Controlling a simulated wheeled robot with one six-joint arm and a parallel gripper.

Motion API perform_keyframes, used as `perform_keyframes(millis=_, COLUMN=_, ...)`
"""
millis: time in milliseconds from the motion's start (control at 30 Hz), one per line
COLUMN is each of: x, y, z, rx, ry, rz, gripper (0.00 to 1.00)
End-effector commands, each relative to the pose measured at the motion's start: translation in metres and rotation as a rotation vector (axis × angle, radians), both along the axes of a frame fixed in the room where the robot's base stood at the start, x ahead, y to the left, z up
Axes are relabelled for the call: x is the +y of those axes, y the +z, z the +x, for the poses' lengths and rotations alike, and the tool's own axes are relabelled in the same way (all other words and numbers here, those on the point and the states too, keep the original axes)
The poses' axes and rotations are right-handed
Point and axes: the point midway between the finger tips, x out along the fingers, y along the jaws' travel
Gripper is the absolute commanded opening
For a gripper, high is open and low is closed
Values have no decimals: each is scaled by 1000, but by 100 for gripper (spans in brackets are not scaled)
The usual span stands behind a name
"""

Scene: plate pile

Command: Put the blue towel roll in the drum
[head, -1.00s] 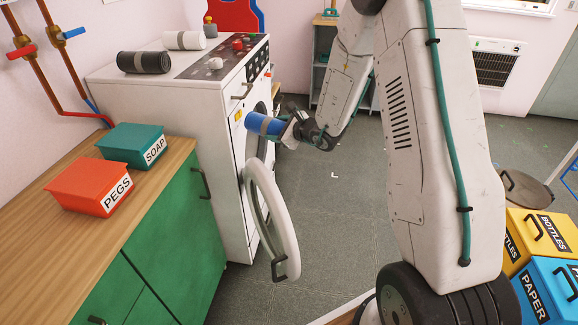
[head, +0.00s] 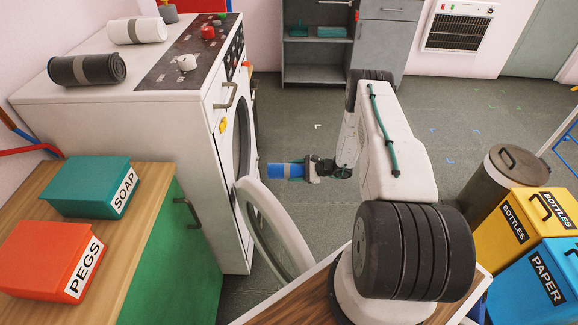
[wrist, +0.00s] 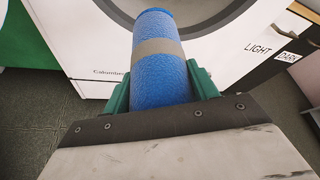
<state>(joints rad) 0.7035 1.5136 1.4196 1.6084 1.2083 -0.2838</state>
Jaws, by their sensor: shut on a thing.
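The blue towel roll (head: 283,170), with a grey band, is held level in my gripper (head: 302,170). In the wrist view the blue towel roll (wrist: 160,75) points away from me between the green fingers of my gripper (wrist: 160,92), which are shut on it. The washing machine (head: 120,120) stands at the left. Its drum opening (head: 241,135) faces right, and its round door (head: 275,235) hangs open toward me. The roll is outside the drum, apart from the opening. The drum's inside is mostly hidden.
A dark roll (head: 87,70) and a white roll (head: 137,31) lie on the machine top. SOAP (head: 90,185) and PEGS (head: 50,260) boxes sit on the wooden counter. Yellow (head: 535,220) and blue (head: 540,280) bins stand at right. The floor behind my arm is clear.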

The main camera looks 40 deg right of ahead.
Motion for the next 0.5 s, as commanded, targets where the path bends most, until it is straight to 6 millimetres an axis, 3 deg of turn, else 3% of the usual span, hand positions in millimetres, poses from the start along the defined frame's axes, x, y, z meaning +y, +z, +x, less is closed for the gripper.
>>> perform_keyframes(millis=500, x=35, y=-2, z=22, rx=0, ry=10, rz=-1, gripper=31)
